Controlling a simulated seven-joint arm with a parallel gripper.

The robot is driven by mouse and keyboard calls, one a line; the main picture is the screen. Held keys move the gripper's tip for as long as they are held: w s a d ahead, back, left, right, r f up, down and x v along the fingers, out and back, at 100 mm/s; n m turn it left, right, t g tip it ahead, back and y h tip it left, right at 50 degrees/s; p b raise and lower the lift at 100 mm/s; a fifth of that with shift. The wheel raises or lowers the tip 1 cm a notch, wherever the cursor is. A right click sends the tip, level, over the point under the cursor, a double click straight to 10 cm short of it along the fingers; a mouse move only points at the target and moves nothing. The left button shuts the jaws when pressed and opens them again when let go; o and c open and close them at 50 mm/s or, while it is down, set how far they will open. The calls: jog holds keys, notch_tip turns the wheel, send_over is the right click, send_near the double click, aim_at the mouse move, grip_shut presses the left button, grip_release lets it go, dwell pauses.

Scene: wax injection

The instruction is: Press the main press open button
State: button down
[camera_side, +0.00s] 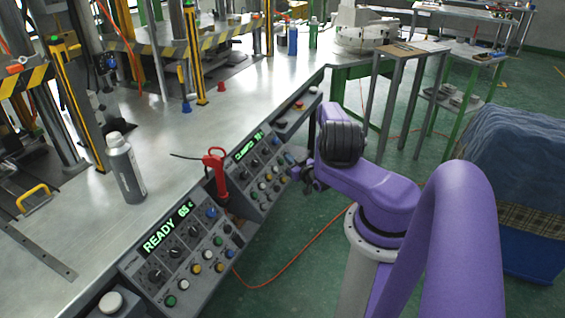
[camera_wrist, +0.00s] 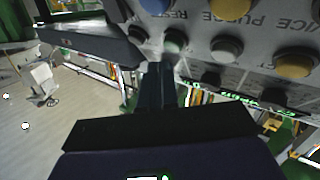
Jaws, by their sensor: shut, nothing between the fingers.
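My gripper (camera_side: 300,176) is shut and empty, at the right end of the far control panel (camera_side: 258,152), whose green display reads CLAMPED. In the wrist view its closed fingertips (camera_wrist: 160,68) point at the panel face, just below a pale greenish button (camera_wrist: 174,41). I cannot tell whether they touch it. A blue button (camera_wrist: 155,5), a yellow button (camera_wrist: 236,6), a pale button (camera_wrist: 226,48) and another yellow button (camera_wrist: 295,65) are close by. The visible lettering includes PURGE and part of VICE. I cannot read which button is the main press open button.
A nearer panel (camera_side: 185,250) displays READY. A red-handled tool (camera_side: 216,175) stands between the panels. A grey bottle (camera_side: 125,168) stands on the metal bench (camera_side: 165,145). An orange cable (camera_side: 300,245) lies on the green floor. A blue-covered bin (camera_side: 520,160) is at right.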

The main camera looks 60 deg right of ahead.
jog(key=shift+w+f, duration=0.1)
jog(key=shift+w+f, duration=0.15)
jog(key=shift+w, duration=0.05)
